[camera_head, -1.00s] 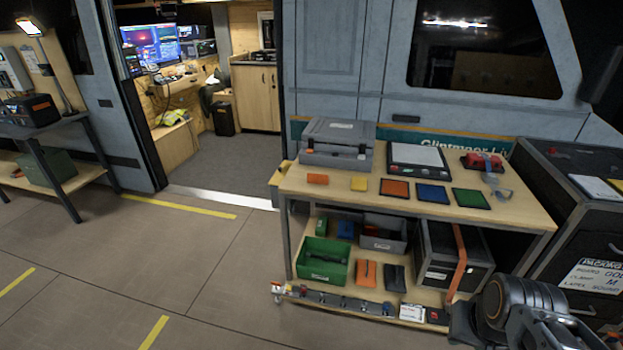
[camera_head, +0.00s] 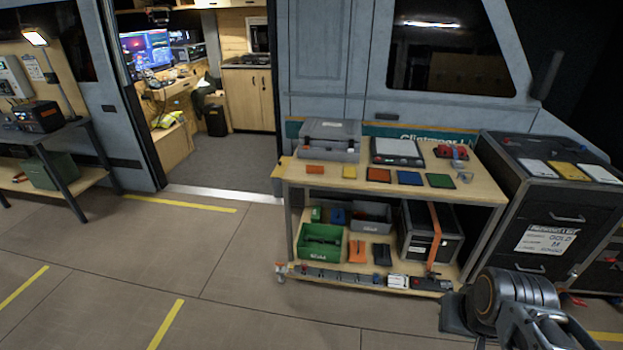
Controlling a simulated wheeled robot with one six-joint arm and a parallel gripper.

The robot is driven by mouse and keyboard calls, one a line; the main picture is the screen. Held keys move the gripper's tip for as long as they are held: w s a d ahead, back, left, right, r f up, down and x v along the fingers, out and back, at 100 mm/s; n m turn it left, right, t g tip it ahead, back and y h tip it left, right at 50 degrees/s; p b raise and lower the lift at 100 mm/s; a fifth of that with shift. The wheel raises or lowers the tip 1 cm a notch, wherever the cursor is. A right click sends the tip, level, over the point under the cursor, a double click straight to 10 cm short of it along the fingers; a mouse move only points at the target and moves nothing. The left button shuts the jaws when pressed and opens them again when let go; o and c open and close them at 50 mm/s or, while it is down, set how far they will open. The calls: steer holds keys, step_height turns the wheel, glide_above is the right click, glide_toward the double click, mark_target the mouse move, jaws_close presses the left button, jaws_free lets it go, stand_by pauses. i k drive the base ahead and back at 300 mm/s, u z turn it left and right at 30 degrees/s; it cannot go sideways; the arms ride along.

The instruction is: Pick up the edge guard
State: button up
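I cannot tell for certain which thing is the edge guard. An orange block (camera_head: 315,169) and a yellow block (camera_head: 349,172) lie on the cart's top shelf (camera_head: 458,203), near its front left. A yellow piece (camera_head: 279,176) sits at the cart's left top edge. Orange, blue and green flat squares lie to the right of the blocks. My folded arm shows at the lower right, well in front of the cart and touching nothing there. My gripper's fingers do not show.
The cart's lower shelf holds a green bin (camera_head: 320,241), a grey bin (camera_head: 370,214) and a black case (camera_head: 430,232) with an orange strap. A black cabinet (camera_head: 548,230) stands close at the right. The floor (camera_head: 230,290) in front and to the left is clear.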

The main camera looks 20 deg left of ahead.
mark_target(310, 169)
steer(key=u, duration=1.6)
steer(key=i, duration=0.95)
steer(key=u, duration=0.75)
steer(key=i, duration=1.05)
steer(key=z, duration=0.7)
steer(key=i, duration=1.25)
steer(key=z, duration=0.8)
